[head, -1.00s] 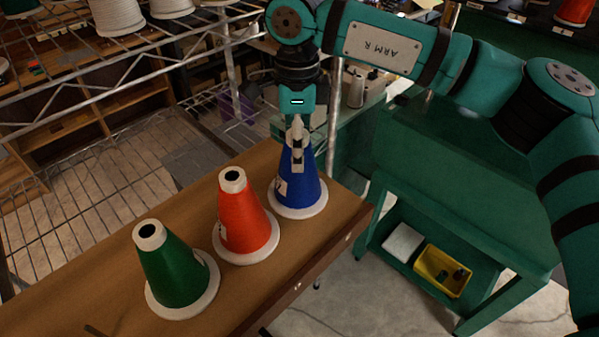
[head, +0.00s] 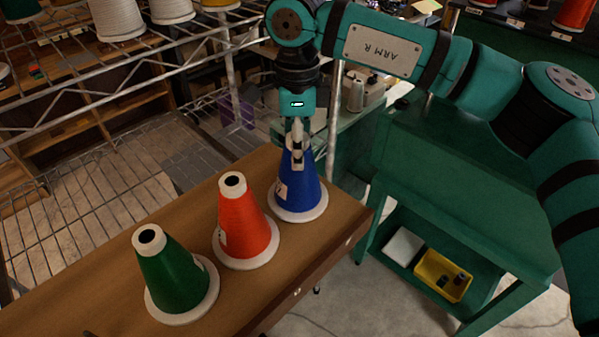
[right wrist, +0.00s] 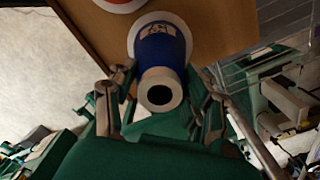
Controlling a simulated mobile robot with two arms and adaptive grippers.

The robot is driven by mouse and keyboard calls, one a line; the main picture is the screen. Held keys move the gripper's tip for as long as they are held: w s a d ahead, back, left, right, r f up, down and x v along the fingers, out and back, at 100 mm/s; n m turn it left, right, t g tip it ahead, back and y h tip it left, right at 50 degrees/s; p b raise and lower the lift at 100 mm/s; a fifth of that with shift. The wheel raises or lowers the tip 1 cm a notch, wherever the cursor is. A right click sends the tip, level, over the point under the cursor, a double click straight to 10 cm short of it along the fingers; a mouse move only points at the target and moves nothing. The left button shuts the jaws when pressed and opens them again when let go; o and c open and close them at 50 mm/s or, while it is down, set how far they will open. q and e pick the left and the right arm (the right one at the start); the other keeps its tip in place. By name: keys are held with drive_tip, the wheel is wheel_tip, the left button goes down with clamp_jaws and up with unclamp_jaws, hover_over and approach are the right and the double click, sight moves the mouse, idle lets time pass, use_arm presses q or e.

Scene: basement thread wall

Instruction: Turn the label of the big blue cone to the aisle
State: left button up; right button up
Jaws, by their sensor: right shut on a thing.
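The big blue cone (head: 305,193) stands upright on its white base at the far end of the wooden bench. Its pale label (head: 281,191) shows on the left side of the cone in the head view. The label (right wrist: 157,30) also shows in the right wrist view, above the cone's open white tip. My right gripper (head: 297,160) comes down from above and is shut on the upper part of the blue cone (right wrist: 160,50). Its fingers lie on either side of the tip. My left gripper is not in view.
A red-orange cone (head: 241,226) stands close to the left of the blue one, and a green cone (head: 173,275) stands nearer. The wooden bench (head: 115,270) has bare room at left. A wire rack (head: 70,185) lies behind; a green cart (head: 470,195) stands at right.

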drive_tip(key=n, duration=2.2)
drive_tip(key=shift+n, duration=0.3)
drive_tip(key=shift+f, duration=0.2)
drive_tip(key=o, duration=1.1)
drive_tip(key=shift+o, duration=0.2)
